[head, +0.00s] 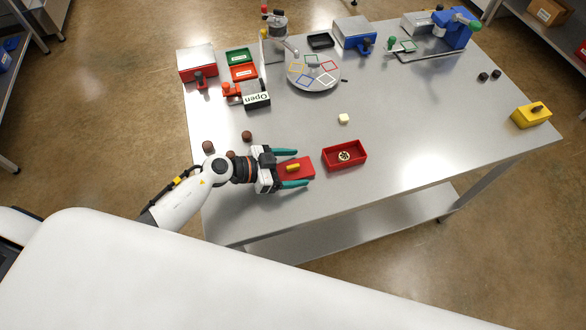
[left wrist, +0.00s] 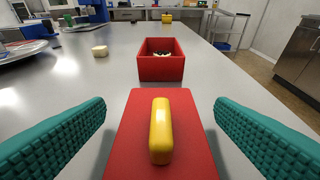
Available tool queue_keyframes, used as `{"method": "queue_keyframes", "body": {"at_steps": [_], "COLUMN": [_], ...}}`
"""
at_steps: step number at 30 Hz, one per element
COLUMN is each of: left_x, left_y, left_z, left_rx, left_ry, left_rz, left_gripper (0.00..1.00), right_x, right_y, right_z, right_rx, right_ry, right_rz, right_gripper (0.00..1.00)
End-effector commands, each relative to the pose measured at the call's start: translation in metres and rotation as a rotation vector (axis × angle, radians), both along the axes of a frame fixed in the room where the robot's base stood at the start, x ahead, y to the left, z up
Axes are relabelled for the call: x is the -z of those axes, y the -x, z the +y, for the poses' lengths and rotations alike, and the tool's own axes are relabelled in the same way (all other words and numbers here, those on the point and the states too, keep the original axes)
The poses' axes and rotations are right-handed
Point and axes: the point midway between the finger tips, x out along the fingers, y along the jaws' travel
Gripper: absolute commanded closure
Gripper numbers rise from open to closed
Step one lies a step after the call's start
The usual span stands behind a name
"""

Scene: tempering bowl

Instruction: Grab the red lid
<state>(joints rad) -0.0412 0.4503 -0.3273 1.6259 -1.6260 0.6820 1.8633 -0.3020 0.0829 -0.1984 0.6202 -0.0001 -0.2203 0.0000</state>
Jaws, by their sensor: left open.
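The red lid (head: 306,165) lies flat on the grey table near its front left, with a yellow bar handle (head: 292,167) on top. In the left wrist view the red lid (left wrist: 185,105) and its yellow handle (left wrist: 160,130) are close ahead, in the middle. My left gripper (head: 292,168) is open, with one teal finger on each side of the lid. In the left wrist view the fingers (left wrist: 160,135) stand apart from the lid's edges. An open red box (head: 344,156) stands just right of the lid, with a small patterned round thing inside. My right gripper is not in view.
A cream block (head: 344,118) lies behind the red box. Dark brown balls (head: 208,147) lie near my left arm. A round grey plate (head: 314,79) with coloured square outlines is farther back. A yellow block (head: 532,115) stands at the right edge. The table's middle right is clear.

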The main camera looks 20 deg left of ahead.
Motion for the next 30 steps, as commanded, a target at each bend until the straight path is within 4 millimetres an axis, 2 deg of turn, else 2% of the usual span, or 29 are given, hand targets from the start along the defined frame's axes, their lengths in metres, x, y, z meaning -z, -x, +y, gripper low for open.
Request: {"method": "queue_keyframes", "body": {"at_steps": [8, 16, 25, 30], "left_x": [0.002, 0.001, -0.003, -0.031], "left_y": [-0.002, -0.002, -0.002, -0.002], "left_z": [-0.002, -0.002, -0.002, -0.002], "left_rx": [0.0, 0.0, 0.001, 0.003], "left_ry": [-0.002, -0.001, -0.002, -0.004], "left_rz": [0.0, 0.001, -0.001, -0.005], "left_gripper": [0.23, 0.68, 0.69, 0.69], "right_x": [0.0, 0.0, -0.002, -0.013], "right_y": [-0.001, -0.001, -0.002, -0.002], "right_z": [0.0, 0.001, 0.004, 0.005], "right_rx": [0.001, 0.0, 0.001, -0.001], "right_ry": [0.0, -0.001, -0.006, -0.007], "right_rz": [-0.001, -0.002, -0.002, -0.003], "right_gripper": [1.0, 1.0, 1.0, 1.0]}}
